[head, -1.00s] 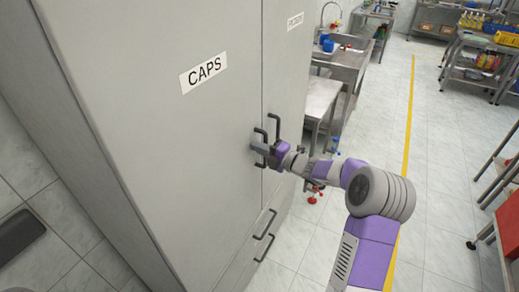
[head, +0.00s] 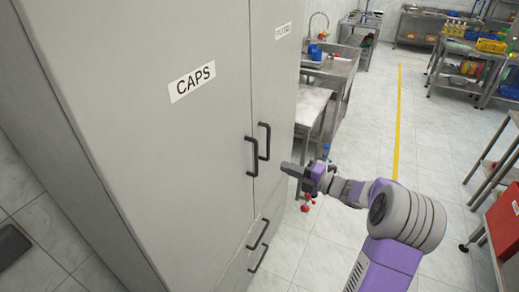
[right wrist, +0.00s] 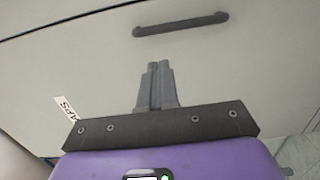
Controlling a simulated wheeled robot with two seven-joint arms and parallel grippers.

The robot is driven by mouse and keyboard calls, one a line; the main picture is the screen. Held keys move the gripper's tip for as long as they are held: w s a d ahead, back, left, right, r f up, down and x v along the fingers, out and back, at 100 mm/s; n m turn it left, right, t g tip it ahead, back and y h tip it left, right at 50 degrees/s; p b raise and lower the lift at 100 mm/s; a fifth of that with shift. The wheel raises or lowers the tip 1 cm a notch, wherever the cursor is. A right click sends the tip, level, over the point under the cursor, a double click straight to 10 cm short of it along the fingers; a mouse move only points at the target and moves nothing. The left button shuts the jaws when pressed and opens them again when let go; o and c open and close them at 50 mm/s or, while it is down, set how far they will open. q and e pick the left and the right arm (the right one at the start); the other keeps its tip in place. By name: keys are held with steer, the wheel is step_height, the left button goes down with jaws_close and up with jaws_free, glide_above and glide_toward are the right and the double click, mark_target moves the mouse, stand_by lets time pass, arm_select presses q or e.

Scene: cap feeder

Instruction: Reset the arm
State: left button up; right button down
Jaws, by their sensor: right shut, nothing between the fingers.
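My right gripper (head: 284,168) is shut and empty. In the head view it is to the right of the upper door handles of a grey cabinet, apart from them. In the right wrist view the closed fingers (right wrist: 154,68) point toward the cabinet door, below a dark handle (right wrist: 180,24). The left door, labelled CAPS (head: 192,82), looks closed. Its black handle (head: 250,157) stands beside the handle of the other door (head: 265,141). My left gripper is not in view.
Lower handles (head: 258,233) stick out from the cabinet's lower part. A metal sink table (head: 335,65) stands behind the cabinet. A red box (head: 506,228) on a trolley is at the right edge. The tiled floor between them is clear.

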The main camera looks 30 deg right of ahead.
steer(key=w+a+f+m+h, duration=0.2)
steer(key=a+f+m, duration=0.1)
steer(key=f+m, duration=0.2)
steer(key=w+a+f+m+h, duration=0.1)
steer(key=w+a+f+m, duration=0.25)
steer(key=f, duration=0.25)
steer(key=s+a+f+m+g+h, duration=0.1)
steer(key=s+a+f+m+g, duration=0.15)
steer(key=a+f+m, duration=0.4)
steer(key=s+a+f+m+g+h, duration=0.1)
steer(key=a+f+m+g, duration=0.25)
steer(key=f, duration=0.55)
steer(key=s+a+f+m+g, duration=0.4)
steer(key=s+a+f, duration=0.2)
steer(key=s, duration=0.5)
steer(key=s+a+f+m+g+y, duration=0.1)
steer(key=s+a+f+m+g, duration=0.2)
steer(key=s+a, duration=0.6)
steer(key=s+f+g, duration=0.2)
steer(key=s+f, duration=0.1)
steer(key=shift+s+f+m+g, duration=0.2)
steer(key=shift+s+m+g, duration=0.1)
steer(key=shift+m, duration=0.05)
steer(key=shift+a, duration=0.1)
